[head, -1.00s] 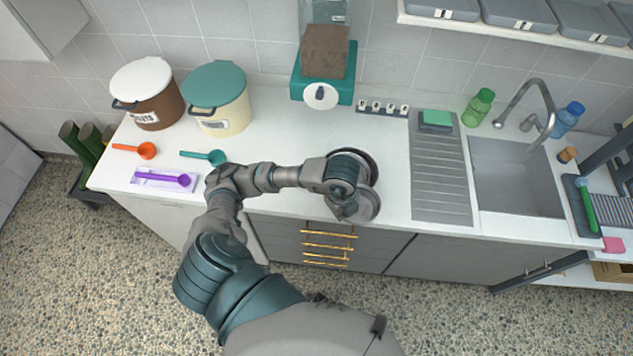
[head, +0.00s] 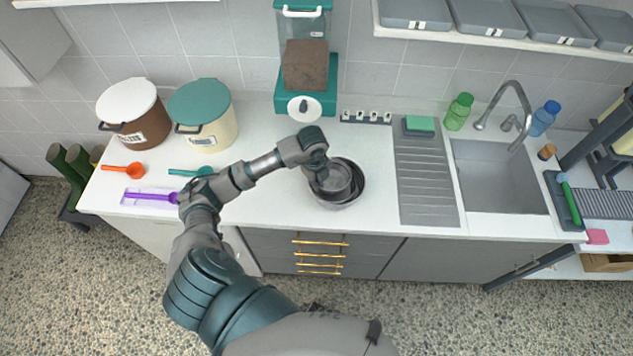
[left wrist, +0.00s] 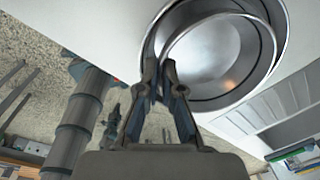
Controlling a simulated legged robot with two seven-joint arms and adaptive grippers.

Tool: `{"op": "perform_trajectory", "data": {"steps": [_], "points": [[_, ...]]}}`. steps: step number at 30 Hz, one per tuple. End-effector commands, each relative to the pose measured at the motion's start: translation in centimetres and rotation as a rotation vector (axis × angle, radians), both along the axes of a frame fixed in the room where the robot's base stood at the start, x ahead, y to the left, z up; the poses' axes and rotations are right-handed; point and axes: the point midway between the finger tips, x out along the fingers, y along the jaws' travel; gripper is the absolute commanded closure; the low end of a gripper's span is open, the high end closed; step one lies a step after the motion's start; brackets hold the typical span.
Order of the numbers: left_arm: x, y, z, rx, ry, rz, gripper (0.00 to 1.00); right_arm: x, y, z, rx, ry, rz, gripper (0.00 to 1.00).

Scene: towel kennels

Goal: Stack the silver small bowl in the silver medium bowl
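The silver small bowl (head: 338,184) is within the outline of the silver medium bowl (head: 361,184) on the counter, near its front edge. In the left wrist view the small bowl (left wrist: 215,52) lies inside the rim of the medium bowl (left wrist: 279,30), off centre toward my gripper. Whether its base touches the medium bowl is hidden. My left gripper (head: 321,192) is at the small bowl's left side. In the left wrist view its fingertips (left wrist: 159,68) are close together on the small bowl's near wall. My right gripper is not in view.
A ribbed drainboard (head: 426,180) and sink (head: 497,178) lie to the right. A teal dispenser (head: 306,95) stands behind. Two lidded bins (head: 203,112) and several scoops, including a teal one (head: 200,170), are at the left. The counter between scoops and bowls is partly free.

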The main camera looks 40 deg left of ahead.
Motion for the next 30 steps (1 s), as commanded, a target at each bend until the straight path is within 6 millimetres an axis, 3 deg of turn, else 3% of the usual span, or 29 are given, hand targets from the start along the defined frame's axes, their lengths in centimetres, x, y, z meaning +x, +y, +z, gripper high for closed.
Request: {"op": "perform_trajectory", "data": {"steps": [15, 23, 27, 30], "points": [[0.0, 0.4, -1.7, -0.004, 0.0, 0.001, 1.0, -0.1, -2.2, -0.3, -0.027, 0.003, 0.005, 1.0], [0.0, 0.3, -2.2, -0.003, 0.0, 0.001, 1.0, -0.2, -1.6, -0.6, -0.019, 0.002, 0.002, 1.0], [0.0, 0.1, -2.1, -0.002, 0.001, 0.0, 0.69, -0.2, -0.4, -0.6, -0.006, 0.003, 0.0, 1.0], [0.0, 0.0, -2.1, -0.002, 0.002, -0.001, 0.69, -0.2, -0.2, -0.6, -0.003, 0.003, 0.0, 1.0]]}}
